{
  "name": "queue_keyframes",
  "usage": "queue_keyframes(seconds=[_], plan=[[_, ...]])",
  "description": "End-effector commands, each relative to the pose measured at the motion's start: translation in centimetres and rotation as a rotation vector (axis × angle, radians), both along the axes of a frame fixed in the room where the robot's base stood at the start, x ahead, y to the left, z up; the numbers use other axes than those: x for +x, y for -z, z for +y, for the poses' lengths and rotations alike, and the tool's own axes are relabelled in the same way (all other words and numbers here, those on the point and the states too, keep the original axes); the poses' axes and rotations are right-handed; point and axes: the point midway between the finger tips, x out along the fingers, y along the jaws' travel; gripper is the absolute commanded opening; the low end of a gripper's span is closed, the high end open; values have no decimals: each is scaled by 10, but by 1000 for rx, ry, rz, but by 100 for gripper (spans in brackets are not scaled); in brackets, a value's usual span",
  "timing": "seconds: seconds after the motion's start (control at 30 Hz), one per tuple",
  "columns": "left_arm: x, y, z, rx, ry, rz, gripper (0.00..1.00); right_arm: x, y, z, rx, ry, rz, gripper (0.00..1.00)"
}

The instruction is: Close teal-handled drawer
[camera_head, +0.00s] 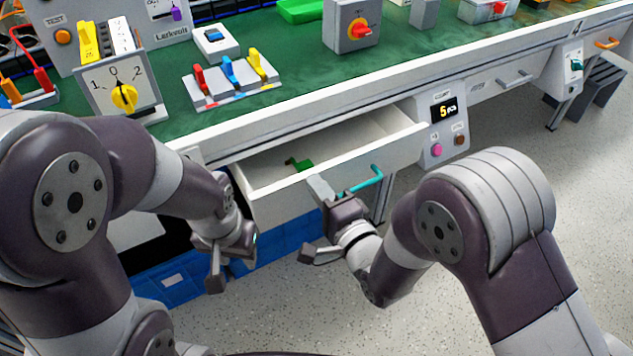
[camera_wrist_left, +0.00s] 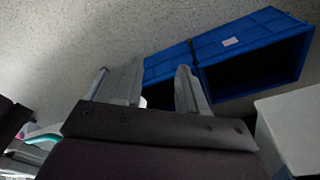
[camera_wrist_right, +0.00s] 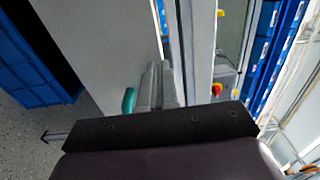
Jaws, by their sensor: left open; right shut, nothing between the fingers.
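The white drawer (camera_head: 276,205) is pulled out from under the workbench and stands open. Its teal handle (camera_head: 362,181) is on the right part of its front; it also shows in the right wrist view (camera_wrist_right: 128,101). My right gripper (camera_head: 320,188) is shut and empty, with its fingers at the drawer front just left of the handle in the head view. I cannot tell whether they touch the front. My left gripper (camera_head: 232,262) is open and empty, low near the drawer's left front corner; its spread fingers show in the left wrist view (camera_wrist_left: 155,88).
A small green object (camera_head: 298,163) lies inside the drawer. Blue bins (camera_head: 290,243) stand below it. A panel with a "5 pcs" display (camera_head: 444,111) is right of the drawer. The green benchtop (camera_head: 300,75) holds switches.

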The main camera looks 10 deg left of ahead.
Motion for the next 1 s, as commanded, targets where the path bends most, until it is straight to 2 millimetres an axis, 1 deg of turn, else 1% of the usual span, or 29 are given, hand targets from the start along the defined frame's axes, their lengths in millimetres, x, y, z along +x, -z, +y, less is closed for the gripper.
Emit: queue_keyframes(seconds=[0.23, 0.3, 0.37, 0.6, 0.7, 0.8, 1.0], plan=[[0, 0, 0, 0, 0, 0, 41, 0, 0, 0, 0, 0, 0, 0], [0, 1, 0, 0, 0, 0, 41, 4, 0, 3, 1, 0, -1, 0], [0, 2, 0, 0, 0, 0, 41, 11, 1, 8, 0, 0, -1, 0], [0, 10, 0, 0, 0, 0, 41, 56, 2, 41, -1, 0, -1, 0], [0, 11, 0, 0, 0, 0, 41, 69, 1, 50, 1, 0, -1, 0], [0, 11, 0, 0, 0, 0, 41, 75, 1, 55, 0, 1, 0, 0], [0, 11, 0, 0, 0, 0, 41, 77, -1, 55, 2, 1, -2, 0]])
